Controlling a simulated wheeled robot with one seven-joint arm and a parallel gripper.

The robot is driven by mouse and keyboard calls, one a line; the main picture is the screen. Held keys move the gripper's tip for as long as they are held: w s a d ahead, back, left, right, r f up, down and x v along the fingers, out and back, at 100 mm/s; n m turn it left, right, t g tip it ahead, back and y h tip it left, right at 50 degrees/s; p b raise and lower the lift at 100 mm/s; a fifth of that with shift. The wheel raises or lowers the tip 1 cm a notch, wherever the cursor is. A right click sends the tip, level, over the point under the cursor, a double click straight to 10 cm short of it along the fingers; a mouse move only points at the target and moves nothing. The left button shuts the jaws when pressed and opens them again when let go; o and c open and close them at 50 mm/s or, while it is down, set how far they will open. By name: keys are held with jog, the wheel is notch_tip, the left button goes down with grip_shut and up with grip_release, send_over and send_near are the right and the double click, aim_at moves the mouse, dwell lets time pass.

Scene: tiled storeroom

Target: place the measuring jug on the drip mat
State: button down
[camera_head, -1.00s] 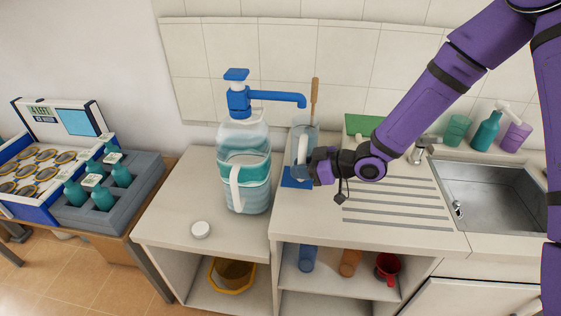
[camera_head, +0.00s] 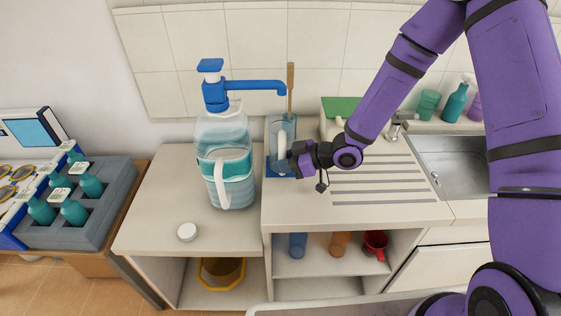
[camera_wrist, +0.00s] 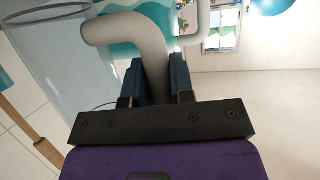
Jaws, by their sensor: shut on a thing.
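The measuring jug (camera_head: 273,131) is a clear vessel with a pale handle, seen upright in the head view below the blue spout. My gripper (camera_head: 290,158) is shut on its handle (camera_wrist: 150,45), which shows between the fingers in the wrist view. The drip mat (camera_head: 269,171) is a blue patch on the counter beneath the jug, partly hidden by jug and gripper. I cannot tell whether the jug's base touches the mat.
A large bottle (camera_head: 222,135) with a blue pump (camera_head: 214,92) stands left of the jug. A wooden handle (camera_head: 290,80) rises behind it. A white cap (camera_head: 187,232) lies front left. Ribbed drainer (camera_head: 375,183) and sink (camera_head: 450,165) are to the right.

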jog(key=c, duration=1)
grip_release()
jog(key=shift+d+r, duration=0.15)
jog(key=shift+r, duration=0.05)
jog(key=v, duration=1.1)
jog(key=shift+s+d+r, duration=0.15)
jog(key=shift+d, duration=0.2)
